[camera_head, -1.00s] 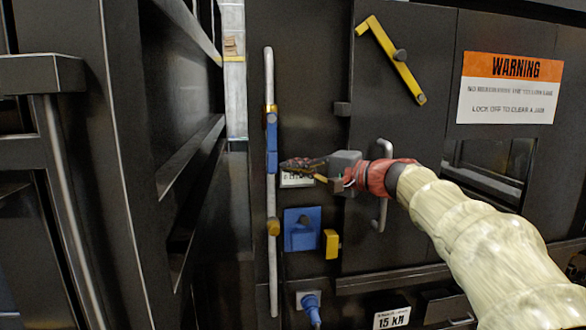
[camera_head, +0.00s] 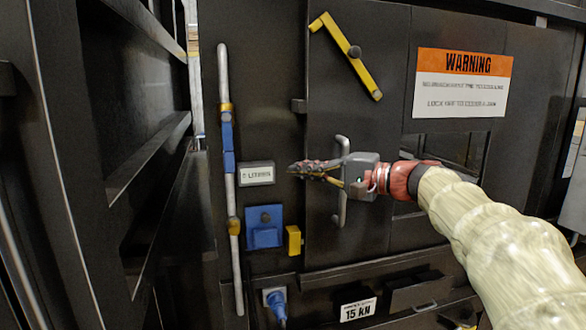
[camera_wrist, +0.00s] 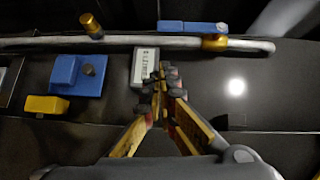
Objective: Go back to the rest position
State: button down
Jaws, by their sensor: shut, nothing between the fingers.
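My gripper (camera_head: 318,172) is shut and empty, pointing left in the head view in front of the compactor's dark door. It also shows in the wrist view (camera_wrist: 162,88), its fingertips together beside a small white label (camera_wrist: 145,67). In the head view that label (camera_head: 256,174) lies left of the fingertips with a clear gap. My cream-sleeved arm reaches in from the lower right and hides part of the compactor front.
A silver vertical rod (camera_head: 229,190) with a blue grip (camera_head: 228,142) stands left of my gripper. A silver door handle (camera_head: 342,190) is close behind it. A yellow lever (camera_head: 347,55), blue box (camera_head: 264,227), yellow block (camera_head: 293,240) and warning sign (camera_head: 462,83) are on the front.

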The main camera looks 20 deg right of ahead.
jog(key=s+d+f+g+h, duration=0.1)
jog(key=s+f+g+h, duration=0.15)
jog(key=f, duration=0.75)
jog(key=s+d+f+g+h, duration=0.1)
jog(key=s+f+g+h, duration=0.2)
jog(key=f, duration=0.7)
jog(key=s+a+f+n+h, duration=0.1)
jog(key=s+f, duration=0.3)
jog(key=s, duration=0.5)
jog(key=s+a+f+n+g+h, duration=0.1)
jog(key=s+f+n+h, duration=0.2)
jog(key=s, duration=0.7)
jog(key=s+a+f+n+h, duration=0.1)
jog(key=s+f+n+h, duration=0.2)
jog(key=s+f, duration=0.3)
jog(key=shift+s+a+f+n, duration=0.2)
jog(key=shift+s+n, duration=0.5)
jog(key=shift+s, duration=1.25)
